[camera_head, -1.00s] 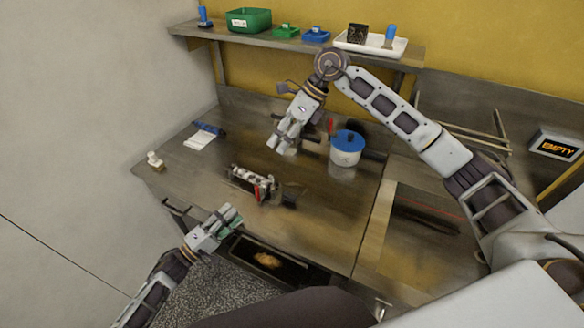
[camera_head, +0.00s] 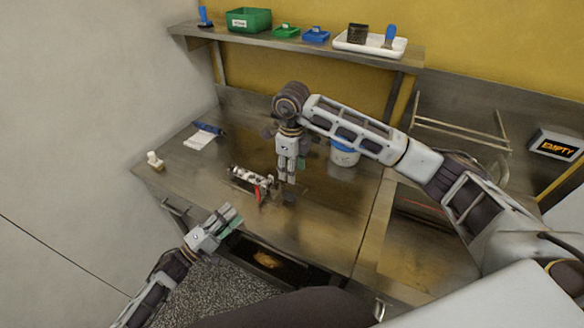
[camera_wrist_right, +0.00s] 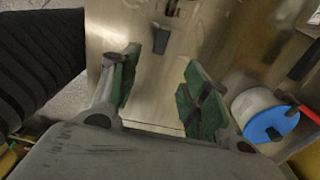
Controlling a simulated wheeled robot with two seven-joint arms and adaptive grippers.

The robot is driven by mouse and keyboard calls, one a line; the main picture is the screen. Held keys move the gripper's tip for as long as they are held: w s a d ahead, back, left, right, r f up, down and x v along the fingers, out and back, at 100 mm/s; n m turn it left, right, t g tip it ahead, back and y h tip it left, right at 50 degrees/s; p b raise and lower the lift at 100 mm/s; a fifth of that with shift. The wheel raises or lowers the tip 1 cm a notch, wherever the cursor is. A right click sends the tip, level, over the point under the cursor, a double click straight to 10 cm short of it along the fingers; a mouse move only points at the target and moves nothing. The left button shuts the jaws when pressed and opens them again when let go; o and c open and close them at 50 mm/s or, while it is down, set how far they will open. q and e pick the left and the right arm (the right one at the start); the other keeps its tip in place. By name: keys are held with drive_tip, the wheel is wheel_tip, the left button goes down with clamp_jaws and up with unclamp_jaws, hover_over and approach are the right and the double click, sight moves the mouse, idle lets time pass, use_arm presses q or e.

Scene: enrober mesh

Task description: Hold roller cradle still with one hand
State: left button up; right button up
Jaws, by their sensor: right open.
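The roller cradle (camera_head: 250,179), a small metal frame with light rollers and a red part at its right end, sits on the steel bench. In the right wrist view only a blurred bit of it (camera_wrist_right: 172,8) shows at the top edge. My right gripper (camera_head: 288,178) points down just right of the cradle, apart from it. Its green-padded fingers (camera_wrist_right: 155,85) are open with nothing between them. My left gripper (camera_head: 231,218) is low at the bench's front edge, in front of the cradle; its finger gap is unclear.
A dark block (camera_head: 290,197) is right of the cradle, below my right gripper. A white pot with a blue lid (camera_wrist_right: 270,122) stands to the right. Papers (camera_head: 199,140) and a small pale item (camera_head: 154,160) lie left. An open drawer (camera_head: 268,258) is below the front edge.

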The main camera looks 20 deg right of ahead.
sight(292, 196)
drive_tip(key=shift+f, duration=0.1)
drive_tip(key=shift+f, duration=6.85)
clamp_jaws()
